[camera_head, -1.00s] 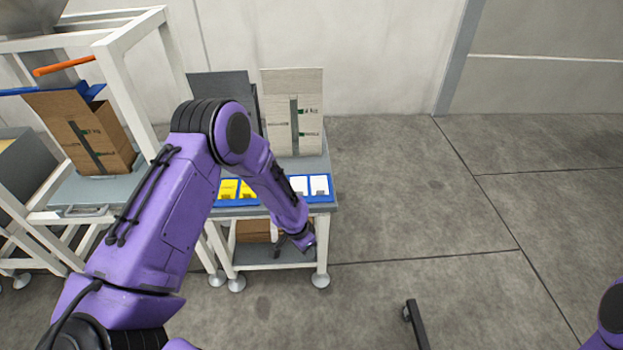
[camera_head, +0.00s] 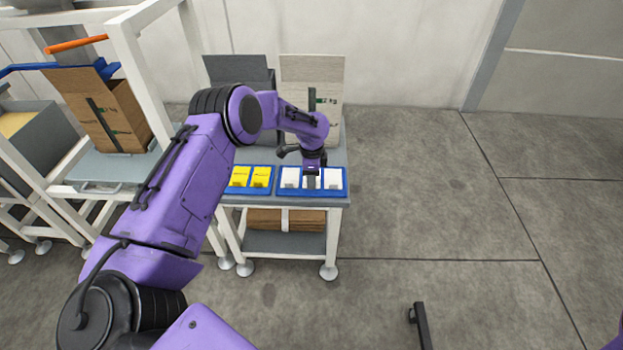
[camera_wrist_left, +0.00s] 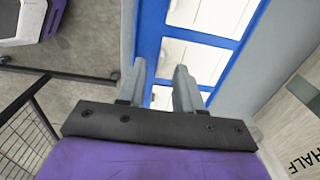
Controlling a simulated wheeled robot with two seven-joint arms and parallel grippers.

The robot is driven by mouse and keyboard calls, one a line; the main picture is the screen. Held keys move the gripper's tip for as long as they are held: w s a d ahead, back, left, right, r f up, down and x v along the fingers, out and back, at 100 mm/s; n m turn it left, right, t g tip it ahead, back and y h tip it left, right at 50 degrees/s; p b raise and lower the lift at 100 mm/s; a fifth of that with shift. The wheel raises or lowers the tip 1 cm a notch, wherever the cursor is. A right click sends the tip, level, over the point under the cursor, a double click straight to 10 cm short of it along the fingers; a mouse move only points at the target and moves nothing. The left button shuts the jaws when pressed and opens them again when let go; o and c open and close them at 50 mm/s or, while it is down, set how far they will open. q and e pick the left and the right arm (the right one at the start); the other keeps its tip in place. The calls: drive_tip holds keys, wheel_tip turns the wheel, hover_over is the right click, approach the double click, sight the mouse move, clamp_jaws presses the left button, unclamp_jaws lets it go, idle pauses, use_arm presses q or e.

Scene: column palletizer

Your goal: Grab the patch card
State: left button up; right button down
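Yellow cards (camera_head: 240,176) sit in the blue tray section to the left. My left gripper (camera_head: 311,181) points down over the middle of the white cards. In the left wrist view its two fingers (camera_wrist_left: 161,78) are apart, with blue tray and white card visible between and beyond them. Contact with a card cannot be told. My right gripper is out of view.
An open light carton (camera_head: 320,72) and a dark grey box (camera_head: 238,72) stand behind the trays. Flat brown cardboard (camera_head: 262,219) lies on the shelf below. A white frame with an open brown carton (camera_head: 122,117) stands left.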

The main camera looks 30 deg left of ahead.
use_arm(q)
drive_tip(key=shift+f, duration=0.8)
clamp_jaws()
drive_tip(key=shift+r, duration=0.15)
